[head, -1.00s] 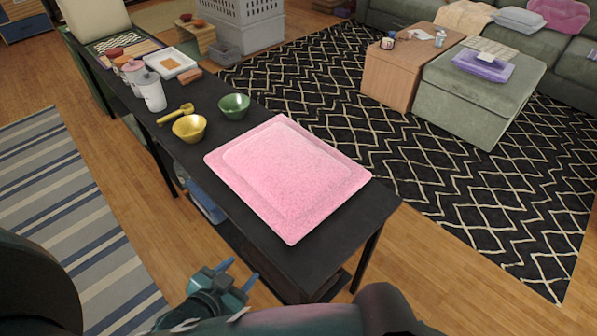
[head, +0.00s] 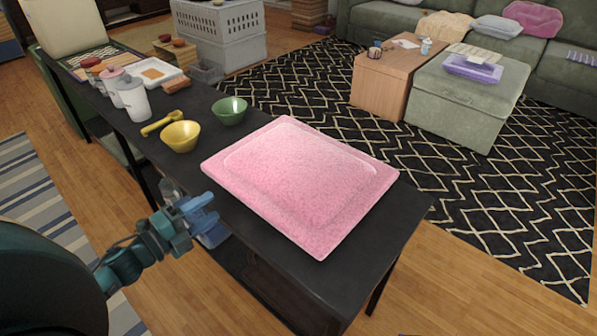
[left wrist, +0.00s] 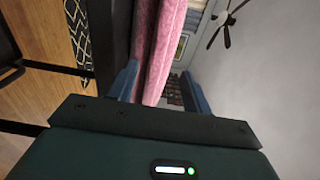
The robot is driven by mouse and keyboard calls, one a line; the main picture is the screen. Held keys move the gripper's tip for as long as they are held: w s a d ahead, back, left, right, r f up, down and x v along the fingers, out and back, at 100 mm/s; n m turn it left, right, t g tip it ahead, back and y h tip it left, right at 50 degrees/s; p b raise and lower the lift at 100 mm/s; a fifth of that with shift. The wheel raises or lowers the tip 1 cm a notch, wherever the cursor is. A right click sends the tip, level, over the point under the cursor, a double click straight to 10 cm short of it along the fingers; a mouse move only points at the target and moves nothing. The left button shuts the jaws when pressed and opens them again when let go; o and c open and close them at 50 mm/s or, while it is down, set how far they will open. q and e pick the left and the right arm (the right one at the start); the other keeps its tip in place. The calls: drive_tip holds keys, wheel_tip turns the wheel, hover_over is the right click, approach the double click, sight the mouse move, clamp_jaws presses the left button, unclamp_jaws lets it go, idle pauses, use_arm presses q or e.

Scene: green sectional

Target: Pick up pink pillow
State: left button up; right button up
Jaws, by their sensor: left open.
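The pink pillow (head: 300,185) lies flat on the dark table (head: 395,235), near its closer end. My left gripper (head: 203,203) is open beside the table's left edge, left of the pillow and apart from it in the head view. In the left wrist view the pink pillow (left wrist: 168,50) shows edge-on as a band ahead, between the two blue fingers of my left gripper (left wrist: 160,85). My right gripper is in neither view.
A yellow bowl (head: 181,136), a green bowl (head: 230,111) and a white cup (head: 136,104) stand behind the pillow on the table. A green ottoman (head: 465,105) and a wooden side table (head: 385,85) stand on the patterned rug. Another pink pillow (head: 533,18) lies on the far sofa.

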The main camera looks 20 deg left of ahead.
sight(233, 194)
use_arm(q)
drive_tip(key=shift+x, duration=2.95)
drive_tip(key=shift+d+f, duration=0.1)
drive_tip(key=shift+f, duration=0.05)
drive_tip(key=shift+c, duration=0.3)
clamp_jaws()
